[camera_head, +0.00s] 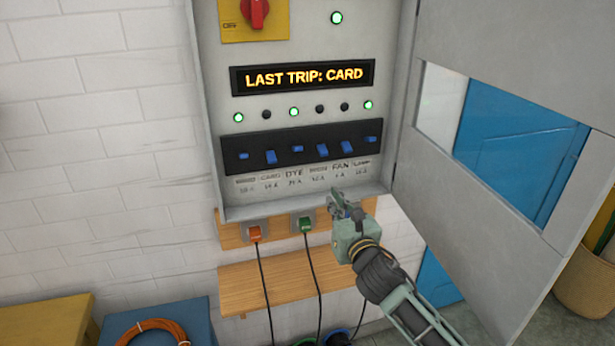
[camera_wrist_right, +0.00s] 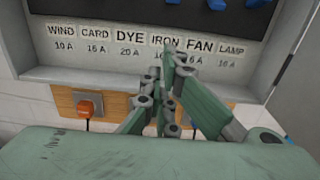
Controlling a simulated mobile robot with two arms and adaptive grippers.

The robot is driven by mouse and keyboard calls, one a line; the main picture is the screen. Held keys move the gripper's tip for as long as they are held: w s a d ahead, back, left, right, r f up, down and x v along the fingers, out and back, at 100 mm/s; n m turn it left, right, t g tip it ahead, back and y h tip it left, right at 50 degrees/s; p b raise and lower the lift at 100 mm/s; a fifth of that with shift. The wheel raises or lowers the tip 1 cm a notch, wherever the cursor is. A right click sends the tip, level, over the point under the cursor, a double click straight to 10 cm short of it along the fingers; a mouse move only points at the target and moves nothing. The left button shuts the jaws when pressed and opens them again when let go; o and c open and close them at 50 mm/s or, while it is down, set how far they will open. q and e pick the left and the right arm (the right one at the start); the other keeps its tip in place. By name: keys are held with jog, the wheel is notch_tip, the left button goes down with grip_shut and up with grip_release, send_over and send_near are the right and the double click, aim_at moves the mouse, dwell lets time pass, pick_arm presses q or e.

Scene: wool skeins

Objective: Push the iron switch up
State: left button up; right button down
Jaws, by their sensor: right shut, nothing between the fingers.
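The iron switch (camera_head: 322,150) is a blue lever, fourth from the left in the dark switch strip (camera_head: 257,150). It sits low like the card and fan levers, and the lamp above it is dark. The IRON label (camera_wrist_right: 164,41) shows in the right wrist view, partly covered by my fingers. My right gripper (camera_head: 337,198) is shut and empty, below the strip near the cabinet's lower edge and apart from the switch. Its fingertips (camera_wrist_right: 168,62) show in the right wrist view under the IRON and FAN labels. My left gripper is out of view.
The open cabinet door (camera_head: 440,190) stands to the right of the arm. A display (camera_head: 303,78) reads "LAST TRIP: CARD". An orange plug (camera_head: 254,233) and a green plug (camera_head: 305,224) sit below the cabinet, above a wooden shelf (camera_head: 245,285).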

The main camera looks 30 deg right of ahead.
jog(key=shift+d, duration=0.15)
jog(key=p, duration=0.2)
send_near(316, 163)
jog(key=w+f, duration=0.1)
jog(key=w+d+f, duration=0.1)
jog(key=w, duration=0.1)
jog(key=w+f, duration=0.2)
jog(key=shift+w+d+f, duration=0.1)
jog(key=shift+w+d, duration=0.05)
jog(key=shift+d, duration=0.25)
jog(key=shift+w+r+p, duration=0.3)
jog(key=shift+w+p, duration=0.15)
jog(key=r, duration=0.1)
jog(key=s+r+p, duration=0.1)
jog(key=r+p, duration=0.1)
jog(key=shift+s+a, duration=0.1)
jog(key=shift+s, duration=0.2)
jog(key=shift+w+f, duration=0.1)
jog(key=shift+w, duration=0.1)
